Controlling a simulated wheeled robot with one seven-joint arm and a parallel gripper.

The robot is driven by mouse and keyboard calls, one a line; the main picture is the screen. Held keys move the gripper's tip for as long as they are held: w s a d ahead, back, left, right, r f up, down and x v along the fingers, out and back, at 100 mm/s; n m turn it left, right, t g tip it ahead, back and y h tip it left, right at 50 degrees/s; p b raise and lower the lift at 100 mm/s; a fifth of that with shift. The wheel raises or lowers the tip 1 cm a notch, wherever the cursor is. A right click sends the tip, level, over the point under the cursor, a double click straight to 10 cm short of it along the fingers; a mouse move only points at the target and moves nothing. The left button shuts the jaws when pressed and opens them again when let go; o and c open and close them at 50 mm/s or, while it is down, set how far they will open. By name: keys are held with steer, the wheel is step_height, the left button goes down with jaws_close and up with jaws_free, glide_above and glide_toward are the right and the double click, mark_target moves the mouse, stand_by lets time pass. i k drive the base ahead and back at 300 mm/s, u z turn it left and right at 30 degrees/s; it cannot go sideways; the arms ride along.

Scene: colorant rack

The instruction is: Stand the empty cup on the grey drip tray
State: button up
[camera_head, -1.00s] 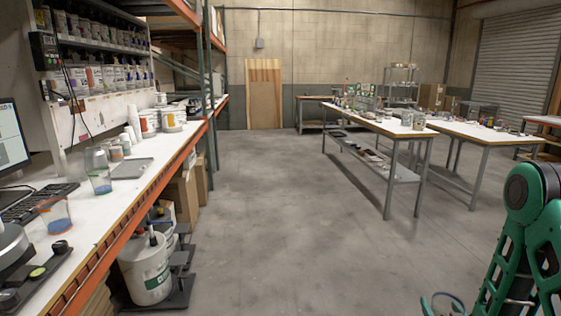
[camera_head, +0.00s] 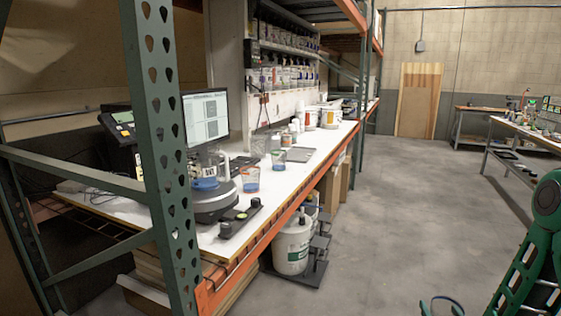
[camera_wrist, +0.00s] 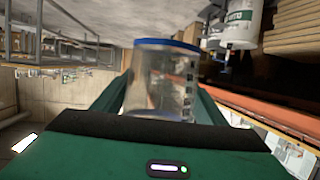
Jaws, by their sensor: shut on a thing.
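My gripper (camera_wrist: 162,104) is shut on a clear cup (camera_wrist: 160,75) with a blue rim, seen in the wrist view. The cup is see-through and looks empty. A finger lies along each side of it. A flat grey tray (camera_head: 300,154), which looks like the drip tray, lies on the white bench at left, beyond several cups. It is well away from my arm, and its top looks bare.
The white bench (camera_head: 222,240) has an orange front beam and a green perforated post (camera_head: 165,150) at its near end. On it are a monitor (camera_head: 206,116), a round scale (camera_head: 212,203) and a cup with blue contents (camera_head: 250,181). A white drum (camera_head: 292,246) stands below. Floor ahead is clear.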

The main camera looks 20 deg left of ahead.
mark_target(296, 157)
steer(key=u, duration=0.55)
steer(key=i, duration=1)
steer(key=z, duration=0.05)
